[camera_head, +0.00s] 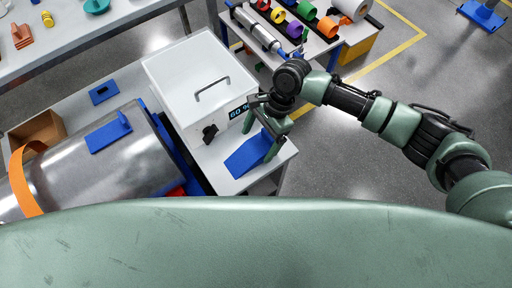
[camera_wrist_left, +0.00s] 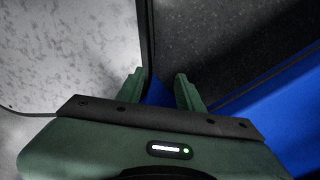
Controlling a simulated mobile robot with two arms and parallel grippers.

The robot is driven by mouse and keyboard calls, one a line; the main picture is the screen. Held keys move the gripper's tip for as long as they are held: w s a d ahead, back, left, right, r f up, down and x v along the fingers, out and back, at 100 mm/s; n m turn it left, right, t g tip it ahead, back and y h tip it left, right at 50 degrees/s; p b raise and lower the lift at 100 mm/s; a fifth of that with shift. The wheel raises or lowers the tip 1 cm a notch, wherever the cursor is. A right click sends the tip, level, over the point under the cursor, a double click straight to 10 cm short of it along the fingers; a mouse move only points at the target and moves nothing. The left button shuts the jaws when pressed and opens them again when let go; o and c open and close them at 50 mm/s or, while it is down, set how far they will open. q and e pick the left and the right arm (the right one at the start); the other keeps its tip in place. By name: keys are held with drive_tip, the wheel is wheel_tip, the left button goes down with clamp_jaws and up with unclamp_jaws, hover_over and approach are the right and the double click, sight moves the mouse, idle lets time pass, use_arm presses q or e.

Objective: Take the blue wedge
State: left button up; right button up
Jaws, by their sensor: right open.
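The blue wedge (camera_head: 246,156) lies on the white bench top in front of the white box, sloping face visible. My right gripper (camera_head: 266,130) is open, just above and behind the wedge's far end. Its fingers overlap that end in the picture, and I cannot tell if they touch it. My left gripper is outside the head view. In the left wrist view my left gripper (camera_wrist_left: 161,88) has its fingers apart with nothing clear between them. A blue surface (camera_wrist_left: 285,110) lies to its right there; I cannot tell what it belongs to.
The white box (camera_head: 195,75) with a handle and display stands behind the wedge. A large metal cylinder (camera_head: 80,170) lies at left, with a blue tabbed part (camera_head: 108,136) on it. A flat blue piece (camera_head: 103,93) and a brown box (camera_head: 38,130) are behind. Open floor lies right.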

sight(257, 146)
drive_tip(key=x, duration=0.3)
drive_tip(key=shift+w+d+f, duration=0.1)
drive_tip(key=shift+d+f, duration=0.1)
drive_tip(key=shift+f, duration=0.25)
drive_tip(key=shift+a+f, duration=0.1)
drive_tip(key=shift+f, duration=0.1)
drive_tip(key=c, duration=1.8)
use_arm(q)
drive_tip(key=shift+w+d+r, duration=0.1)
drive_tip(key=shift+w+r, duration=0.05)
drive_tip(key=shift+w, duration=0.5)
use_arm(e)
drive_tip(key=shift+r, duration=0.1)
